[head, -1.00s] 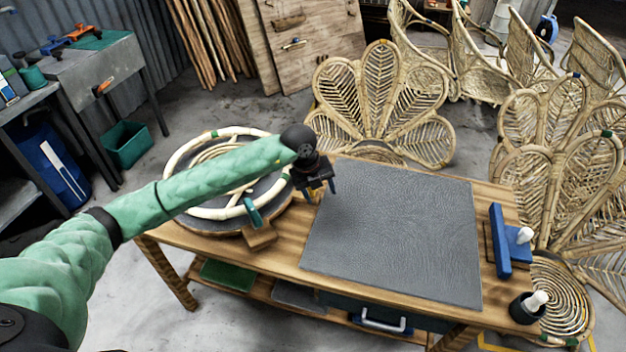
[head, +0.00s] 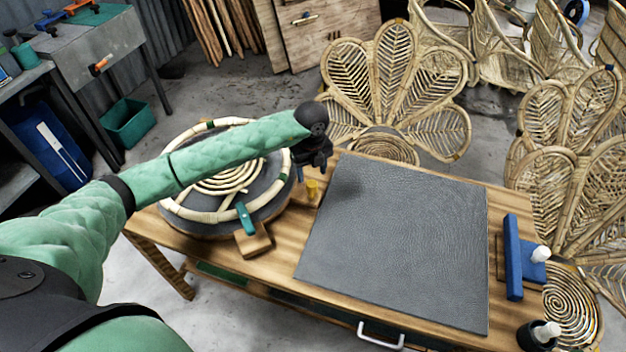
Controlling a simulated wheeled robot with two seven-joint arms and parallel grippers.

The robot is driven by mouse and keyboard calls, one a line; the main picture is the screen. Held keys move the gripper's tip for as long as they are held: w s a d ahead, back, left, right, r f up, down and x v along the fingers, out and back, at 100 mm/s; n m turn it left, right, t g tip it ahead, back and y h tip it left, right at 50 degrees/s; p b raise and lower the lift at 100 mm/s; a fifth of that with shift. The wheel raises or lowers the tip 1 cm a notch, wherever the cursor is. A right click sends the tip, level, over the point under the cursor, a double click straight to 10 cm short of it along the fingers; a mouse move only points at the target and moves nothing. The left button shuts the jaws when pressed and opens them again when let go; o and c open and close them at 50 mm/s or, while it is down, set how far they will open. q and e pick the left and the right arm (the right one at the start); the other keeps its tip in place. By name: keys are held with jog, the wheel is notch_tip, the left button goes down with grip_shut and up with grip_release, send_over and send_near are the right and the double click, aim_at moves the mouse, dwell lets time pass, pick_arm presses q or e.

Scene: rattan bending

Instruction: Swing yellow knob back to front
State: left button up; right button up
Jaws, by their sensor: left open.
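My left gripper (head: 304,172) is open, just above and behind the knob. Its fingers are partly hidden by its own dark wrist, and I cannot tell whether they touch the knob. The round jig (head: 268,205) with a pale rattan ring and coil lies on the bench's left part, partly covered by my left arm. My right gripper is not in view.
The grey mat (head: 400,240) is flat and bare. A teal-handled lever (head: 244,218) sits at the jig's front edge on a wooden block (head: 253,241). A blue clamp (head: 514,258) stands at the right. Rattan chairs (head: 398,85) stand behind the bench.

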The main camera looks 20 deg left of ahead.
aim_at(311, 184)
pick_arm(q)
notch_tip(311, 184, down, 5)
jog(key=shift+f+p, duration=0.1)
jog(key=shift+p, duration=1)
jog(key=shift+f, duration=0.55)
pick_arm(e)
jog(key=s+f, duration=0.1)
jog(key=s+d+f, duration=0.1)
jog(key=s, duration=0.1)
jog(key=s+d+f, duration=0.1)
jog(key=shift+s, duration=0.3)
pick_arm(q)
jog(key=shift+c, duration=0.5)
grip_shut()
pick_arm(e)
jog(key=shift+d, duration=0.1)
pick_arm(q)
jog(key=shift+f, duration=0.1)
